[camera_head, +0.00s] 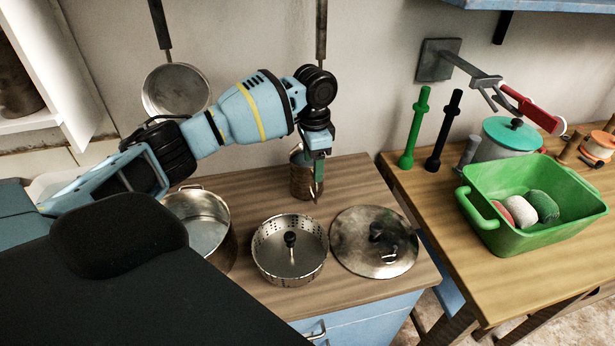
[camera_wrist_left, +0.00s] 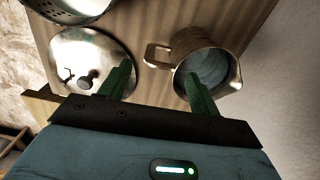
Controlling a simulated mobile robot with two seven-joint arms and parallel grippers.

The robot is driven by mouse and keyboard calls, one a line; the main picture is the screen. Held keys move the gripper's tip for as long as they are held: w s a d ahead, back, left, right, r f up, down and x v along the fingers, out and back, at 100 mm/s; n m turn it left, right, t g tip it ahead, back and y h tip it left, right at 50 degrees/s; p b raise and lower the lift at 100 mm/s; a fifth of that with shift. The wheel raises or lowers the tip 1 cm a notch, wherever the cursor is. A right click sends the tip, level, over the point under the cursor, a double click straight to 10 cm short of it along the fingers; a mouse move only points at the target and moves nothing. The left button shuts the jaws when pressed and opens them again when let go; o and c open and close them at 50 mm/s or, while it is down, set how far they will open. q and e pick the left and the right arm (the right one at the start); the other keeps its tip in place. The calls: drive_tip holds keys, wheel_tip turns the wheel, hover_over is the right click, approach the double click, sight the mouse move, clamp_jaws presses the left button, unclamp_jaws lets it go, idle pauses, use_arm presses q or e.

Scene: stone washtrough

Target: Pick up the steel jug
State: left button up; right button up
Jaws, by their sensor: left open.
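The steel jug (camera_head: 301,182) stands on the wooden counter near the back wall, partly hidden behind my left gripper (camera_head: 317,190). In the left wrist view the jug (camera_wrist_left: 232,68) is seen from above, its mouth open and its handle (camera_wrist_left: 152,56) toward the left. My left gripper (camera_wrist_left: 158,72) is open and points down at the jug. In that view one green finger overlaps the jug's mouth, the other overlaps the lid, and the handle shows between them. I cannot tell whether a finger touches the jug. My right gripper is not in view.
A steel lid (camera_head: 352,262), a perforated steel pan (camera_head: 262,262) and a deep pot (camera_head: 226,238) stand on the counter in front of the jug. A frying pan (camera_head: 176,90) hangs on the wall. A green tub (camera_head: 525,228) stands on the right-hand table.

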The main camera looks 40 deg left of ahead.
sight(309, 178)
use_arm(q)
drive_tip(key=f, duration=0.5)
drive_tip(key=shift+w, duration=0.2)
clamp_jaws()
drive_tip(key=shift+r, duration=0.15)
